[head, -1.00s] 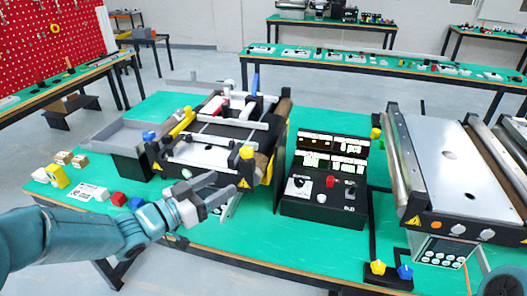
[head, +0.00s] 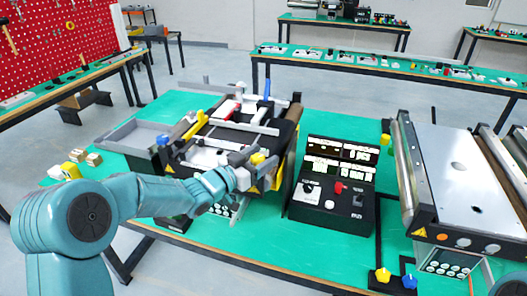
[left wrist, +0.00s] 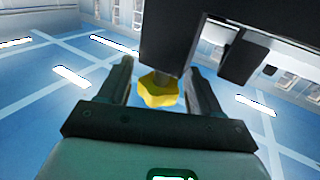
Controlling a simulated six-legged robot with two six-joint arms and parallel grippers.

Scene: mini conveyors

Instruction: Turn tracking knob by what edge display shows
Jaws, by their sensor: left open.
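A yellow star-shaped knob (head: 257,158) sits at the near right corner of the left mini conveyor (head: 232,139). My left gripper (head: 246,170) is at this knob. In the left wrist view the yellow knob (left wrist: 158,90) hangs under a dark block, between the two open fingers of the left gripper (left wrist: 163,82). I cannot tell whether a finger touches it. A black control box (head: 333,205) stands right of the conveyor, with lit displays (head: 340,158) along its raised back; their readings are too small to tell. My right gripper is not in view.
A blue knob (head: 163,140) is at the conveyor's near left corner. A larger conveyor (head: 455,170) stands at the right. A yellow knob (head: 383,275) and a blue knob (head: 408,282) sit at the table's front. Small boxes (head: 82,161) lie at the left.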

